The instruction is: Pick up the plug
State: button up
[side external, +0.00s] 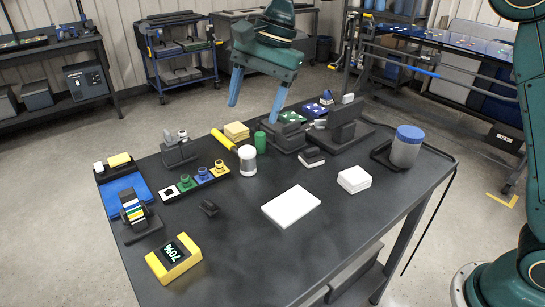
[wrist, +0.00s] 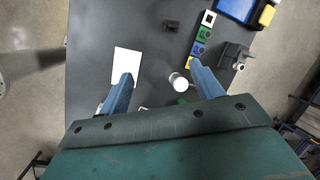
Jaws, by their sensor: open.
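My gripper (side external: 253,113) is open and empty, raised above the back of the dark table (side external: 255,245). Its two blue fingers are spread wide and point down; they also show in the wrist view (wrist: 163,70). No piece is plainly marked as the plug, and I cannot tell which one it is. Candidates are a small black piece (side external: 208,208) alone on the table, also in the wrist view (wrist: 171,27), a green cylinder (side external: 260,141), and colored pieces in a black strip (side external: 203,178). The strip also shows in the wrist view (wrist: 201,35).
A white cylinder (side external: 247,161) stands near the green one. A white slab (side external: 291,207), white stack (side external: 354,180), blue-lidded jar (side external: 406,147), yellow display (side external: 173,258), blue tray (side external: 127,193) and dark fixture (side external: 343,128) surround bare table at the front.

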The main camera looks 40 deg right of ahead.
jog(key=w+a+f+m+g, duration=0.1)
jog(key=w+a+f+m, duration=0.3)
jog(key=f, duration=0.6)
jog(key=shift+w+a+g, duration=0.3)
jog(key=shift+w+a, duration=0.7)
jog(key=shift+a, duration=0.15)
jog(key=shift+f, duration=0.15)
send_over(209, 201)
jog(key=d, duration=0.2)
jog(key=shift+a+f, duration=0.2)
jog(key=shift+f, duration=3.3)
jog(key=shift+a+f, duration=0.15)
jog(key=shift+f, duration=0.35)
jog(key=shift+f, duration=0.1)
jog(key=shift+x, duration=2.5)
jog(key=shift+w, duration=0.1)
